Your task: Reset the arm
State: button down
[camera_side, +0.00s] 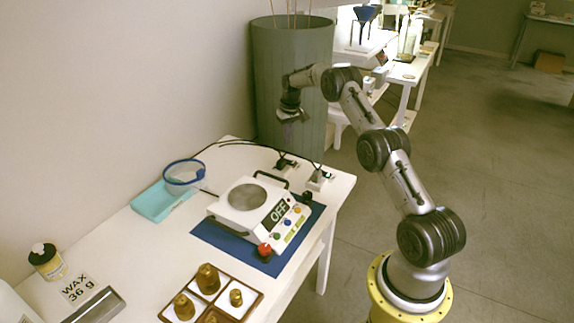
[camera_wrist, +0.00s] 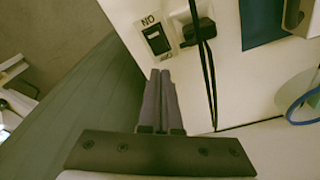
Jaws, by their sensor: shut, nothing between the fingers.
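My gripper (camera_side: 292,116) hangs in the air above the far end of the white table, in front of the green bin, touching nothing. In the wrist view its two dark fingers (camera_wrist: 161,80) lie close together, shut and empty. Below them in that view, a switch (camera_wrist: 156,40) with ON and OFF labels sits at the table's edge, with a black plug (camera_wrist: 198,33) beside it. The arm reaches up from its yellow base ring at the right and bends over toward the bin.
A hotplate (camera_side: 248,203) reading OFF stands on a blue mat (camera_side: 217,238). A teal tray (camera_side: 157,203) lies behind it, with a blue-rimmed clear dish (camera_side: 183,172). A wooden tray (camera_side: 253,305) with brass weights stands at the front. The green bin (camera_side: 268,100) rises close behind my gripper.

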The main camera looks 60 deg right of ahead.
jog(key=w+a+r+n+t+h, duration=0.1)
jog(key=w+a+r, duration=0.1)
jog(key=a+r, duration=0.5)
jog(key=w+a+r+n+t, duration=0.1)
jog(key=w+a+r, duration=0.15)
jog(key=r, duration=0.85)
jog(key=s+a+r+n+t, duration=0.1)
jog(key=s+a+r, duration=0.3)
jog(key=a+r, duration=0.4)
jog(key=s+a+r+n+t, duration=0.1)
jog(key=s+a+r, duration=0.3)
jog(key=a+r, duration=0.3)
jog(key=s+a+r+n+t+y, duration=0.1)
jog(key=s+a, duration=0.5)
jog(key=s, duration=0.2)
jog(key=s+a+r+n, duration=0.1)
jog(key=s+a+r, duration=0.1)
jog(key=s+a, duration=0.45)
jog(key=s+a+f+g, duration=0.1)
jog(key=s+a+f, duration=0.1)
jog(key=s+f, duration=1.1)
jog(key=s, duration=0.4)
jog(key=shift+s+f+y, duration=0.15)
jog(key=shift+y, duration=0.25)
